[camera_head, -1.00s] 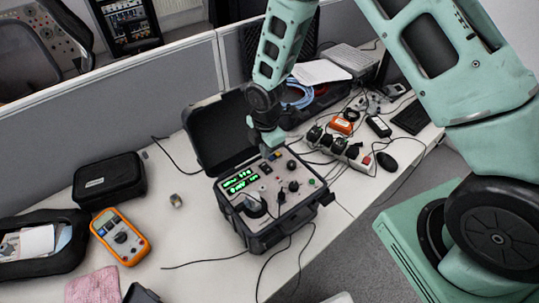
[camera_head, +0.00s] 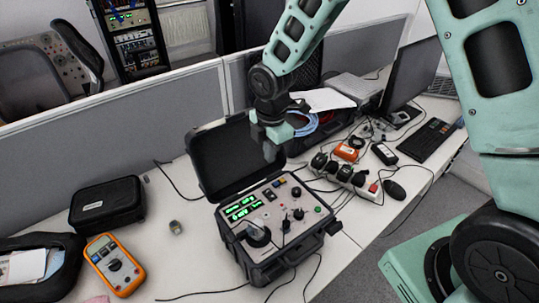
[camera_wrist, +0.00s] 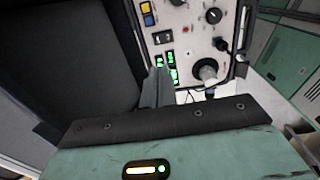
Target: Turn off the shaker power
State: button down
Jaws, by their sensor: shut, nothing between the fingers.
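The shaker is a black open case (camera_head: 283,262) on the desk, with a light control panel of knobs, plugged leads and switches. Its green displays (camera_head: 242,208) are lit and also show in the wrist view (camera_wrist: 172,64). A black rocker switch (camera_wrist: 162,37) sits on the panel beside a blue and yellow part (camera_wrist: 148,14). My gripper (camera_head: 270,153) is shut and empty, above the back of the panel and in front of the raised lid (camera_head: 218,160). In the wrist view its fingers (camera_wrist: 157,75) point at the panel and partly cover the displays. The switch's position is too small to tell.
An orange multimeter (camera_head: 115,265) and a black pouch (camera_head: 107,203) lie left of the case. A power strip (camera_head: 345,176), cables, a mouse (camera_head: 394,189) and a keyboard (camera_head: 431,141) lie right. A grey partition (camera_head: 120,110) stands behind.

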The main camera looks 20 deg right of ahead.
aim_at(268, 191)
jog(key=shift+s+d+t, duration=0.25)
jog(key=shift+s+t, duration=0.05)
jog(key=shift+s, duration=0.1)
jog(key=shift+a, duration=0.1)
dwell(0.3)
jog(key=f+p, duration=0.1)
jog(key=f, duration=0.3)
jog(key=w+f, duration=0.1)
jog(key=f, duration=0.4)
jog(key=f+p, duration=0.1)
jog(key=f, duration=0.3)
jog(key=shift+w+a+f+p, duration=0.2)
jog(key=shift+w+f+p, duration=0.1)
jog(key=shift+f, duration=0.1)
jog(key=shift+f, duration=0.1)
